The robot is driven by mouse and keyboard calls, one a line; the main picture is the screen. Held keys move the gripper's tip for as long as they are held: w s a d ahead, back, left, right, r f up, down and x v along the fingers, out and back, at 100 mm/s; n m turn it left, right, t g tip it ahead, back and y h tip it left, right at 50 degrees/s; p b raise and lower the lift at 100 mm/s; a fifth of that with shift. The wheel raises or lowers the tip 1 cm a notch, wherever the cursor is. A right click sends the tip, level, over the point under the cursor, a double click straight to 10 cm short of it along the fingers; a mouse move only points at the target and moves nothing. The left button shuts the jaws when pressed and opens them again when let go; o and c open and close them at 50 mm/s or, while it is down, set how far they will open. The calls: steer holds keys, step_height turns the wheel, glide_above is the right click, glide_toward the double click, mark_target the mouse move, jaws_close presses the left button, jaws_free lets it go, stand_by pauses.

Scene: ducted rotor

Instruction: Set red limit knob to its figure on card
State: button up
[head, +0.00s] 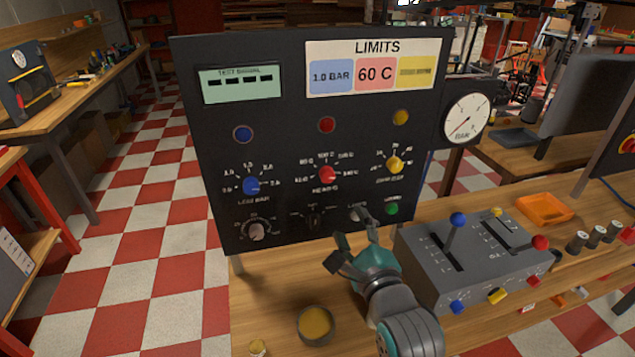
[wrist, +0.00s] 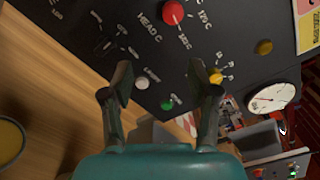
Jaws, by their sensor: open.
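The red limit knob (head: 327,174) sits in the middle of the black panel (head: 285,125), ringed by white markings too small to read surely. It also shows at the top of the wrist view (wrist: 173,12). The limits card (head: 374,67) at the panel's top right has a blue field reading 1.0 BAR, a red field reading 60 C and a yellow field I cannot read. My gripper (head: 352,228) is open and empty in front of the panel's lower part, below and right of the red knob.
A blue knob (head: 252,185) and a yellow knob (head: 394,165) flank the red one. A green button (head: 392,208) is low on the panel. A grey lever box (head: 470,255) stands right of my arm. A round cup (head: 317,325) stands on the bench in front.

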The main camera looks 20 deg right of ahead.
mark_target(328, 178)
steer(key=shift+m, duration=0.9)
steer(key=w+r, duration=0.1)
steer(key=w, duration=0.3)
steer(key=w+r, duration=0.1)
steer(key=w, duration=0.3)
steer(key=w+a+r, duration=0.1)
steer(key=w, duration=0.3)
steer(key=shift+w, duration=0.2)
jaws_close()
